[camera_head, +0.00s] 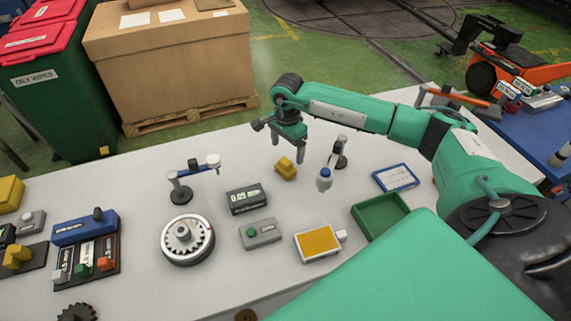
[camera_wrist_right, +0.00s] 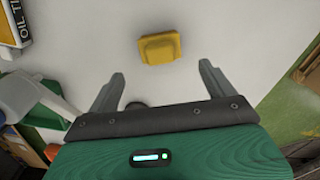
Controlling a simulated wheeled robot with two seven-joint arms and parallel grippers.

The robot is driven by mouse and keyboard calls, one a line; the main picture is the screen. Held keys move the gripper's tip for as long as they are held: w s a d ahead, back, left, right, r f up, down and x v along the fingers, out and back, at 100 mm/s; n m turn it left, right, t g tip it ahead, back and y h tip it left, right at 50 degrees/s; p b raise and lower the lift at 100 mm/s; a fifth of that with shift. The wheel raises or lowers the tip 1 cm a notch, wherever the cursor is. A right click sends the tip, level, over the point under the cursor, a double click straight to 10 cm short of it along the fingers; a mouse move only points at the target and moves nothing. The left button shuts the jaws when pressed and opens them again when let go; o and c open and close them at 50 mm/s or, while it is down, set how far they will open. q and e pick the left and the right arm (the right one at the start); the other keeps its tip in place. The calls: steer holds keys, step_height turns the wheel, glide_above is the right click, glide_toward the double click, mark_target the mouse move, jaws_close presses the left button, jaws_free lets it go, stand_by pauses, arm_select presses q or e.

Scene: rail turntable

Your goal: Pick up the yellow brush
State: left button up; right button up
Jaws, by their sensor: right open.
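The yellow brush (camera_head: 285,168) looks like a small blocky yellow piece and lies on the white table near its far edge. In the right wrist view the yellow brush (camera_wrist_right: 160,47) sits beyond my fingertips, about centred between them. My right gripper (camera_head: 288,148) is above the table, just behind the brush in the head view. Its fingers (camera_wrist_right: 161,75) are spread, with nothing between them. The brush is apart from both fingers. My left gripper is not in view.
Near the brush stand a dark display box (camera_head: 246,198) and a small stand with a blue-tipped part (camera_head: 324,180). A round gear dial (camera_head: 187,240), an orange-topped pad (camera_head: 318,242) and a green tray (camera_head: 364,227) are closer. A cardboard box (camera_head: 170,70) stands beyond the table.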

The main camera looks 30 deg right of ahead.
mark_target(286, 161)
steer(key=shift+w+d+f, duration=0.1)
steer(key=shift+f, duration=0.55)
steer(key=shift+w+f, duration=0.1)
steer(key=shift+f, duration=0.25)
steer(key=shift+s+a+f+p, duration=0.2)
steer(key=shift+f+p, duration=0.2)
steer(key=shift+p, duration=0.15)
steer(key=shift+s+a+f+p, duration=0.1)
steer(key=shift+a+f+p, duration=0.05)
steer(key=shift+f+p, duration=0.3)
step_height(286, 161, down, 2)
steer(key=shift+f+p, duration=0.2)
steer(key=shift+p, duration=0.4)
steer(key=shift+w+f, duration=0.1)
steer(key=shift+f, duration=0.45)
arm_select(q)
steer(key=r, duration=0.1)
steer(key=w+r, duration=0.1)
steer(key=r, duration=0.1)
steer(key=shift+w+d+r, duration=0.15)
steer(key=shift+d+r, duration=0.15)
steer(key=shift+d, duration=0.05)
arm_select(e)
steer(key=c, duration=1.2)
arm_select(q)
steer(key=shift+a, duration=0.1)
arm_select(e)
steer(key=shift+o, duration=0.2)
steer(key=shift+r, duration=0.1)
